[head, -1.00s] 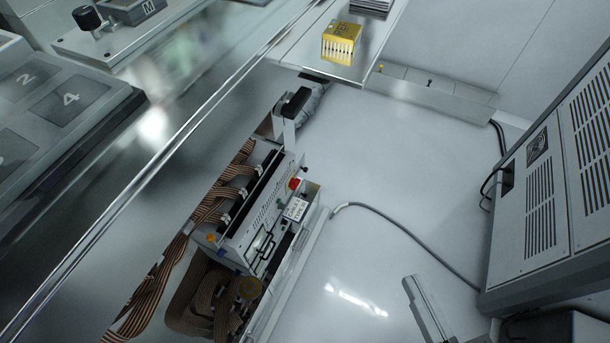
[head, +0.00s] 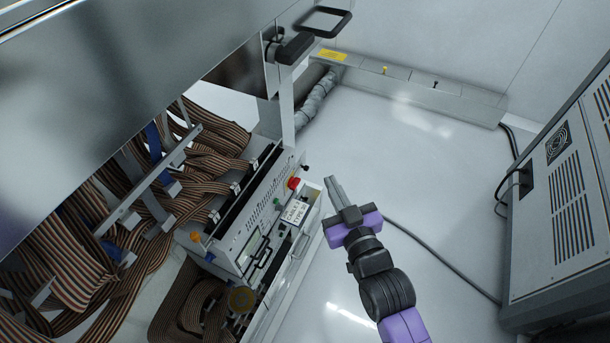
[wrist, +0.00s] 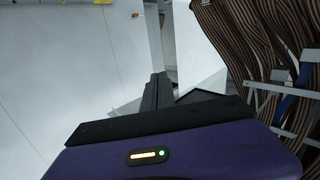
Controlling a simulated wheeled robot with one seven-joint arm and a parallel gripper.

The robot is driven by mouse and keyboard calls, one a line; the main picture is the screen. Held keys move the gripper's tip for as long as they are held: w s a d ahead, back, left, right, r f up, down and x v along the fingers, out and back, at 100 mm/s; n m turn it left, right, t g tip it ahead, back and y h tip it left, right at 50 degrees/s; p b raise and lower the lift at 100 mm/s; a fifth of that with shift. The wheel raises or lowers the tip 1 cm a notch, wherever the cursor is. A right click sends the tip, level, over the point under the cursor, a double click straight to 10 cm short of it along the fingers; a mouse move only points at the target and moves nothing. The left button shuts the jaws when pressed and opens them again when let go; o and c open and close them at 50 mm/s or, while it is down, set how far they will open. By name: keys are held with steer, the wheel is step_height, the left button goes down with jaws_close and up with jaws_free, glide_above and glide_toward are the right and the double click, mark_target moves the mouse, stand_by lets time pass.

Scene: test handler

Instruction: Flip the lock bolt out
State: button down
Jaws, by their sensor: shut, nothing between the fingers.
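The lock bolt is not clear to me; a black block-like piece (head: 296,47) on an upright metal bracket at the top middle of the head view may be it. My gripper (head: 331,181) is shut and empty, its fingers pointing up in the head view. It is below and to the right of that black piece, apart from it, beside the white test unit (head: 262,220). In the wrist view the dark fingers of my gripper (wrist: 157,88) show together, with a light metal post beyond them.
A black loop handle (head: 326,21) juts out at the top. A large metal panel (head: 130,80) covers the upper left. Striped ribbon cables (head: 60,235) hang at left. A grey vented cabinet (head: 560,200) stands at right, with a cable on the floor. The middle white floor is open.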

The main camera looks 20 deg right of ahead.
steer(key=w+a+f+n+g+b, duration=0.1)
steer(key=w+f+n+g+b, duration=0.25)
steer(key=w, duration=0.95)
steer(key=w+a+f+n+g+b, duration=0.15)
steer(key=w+f+b, duration=0.4)
steer(key=w, duration=0.65)
steer(key=s+f+n+g, duration=0.1)
steer(key=s+f+g, duration=0.1)
steer(key=f, duration=0.3)
steer(key=s+d+f+n+g, duration=0.1)
steer(key=f+g, duration=0.3)
steer(key=f, duration=0.1)
steer(key=shift+s+d+h+b, duration=0.3)
steer(key=shift+s+h+b, duration=0.1)
steer(key=shift+b, duration=0.05)
steer(key=b, duration=0.8)
glide_toward(304, 167)
step_height(304, 167, down, 4)
steer(key=a, duration=0.3)
steer(key=shift+w+d+f+b, duration=1)
steer(key=shift+d+b, duration=0.2)
steer(key=shift+b, duration=0.95)
steer(key=shift+r, duration=0.1)
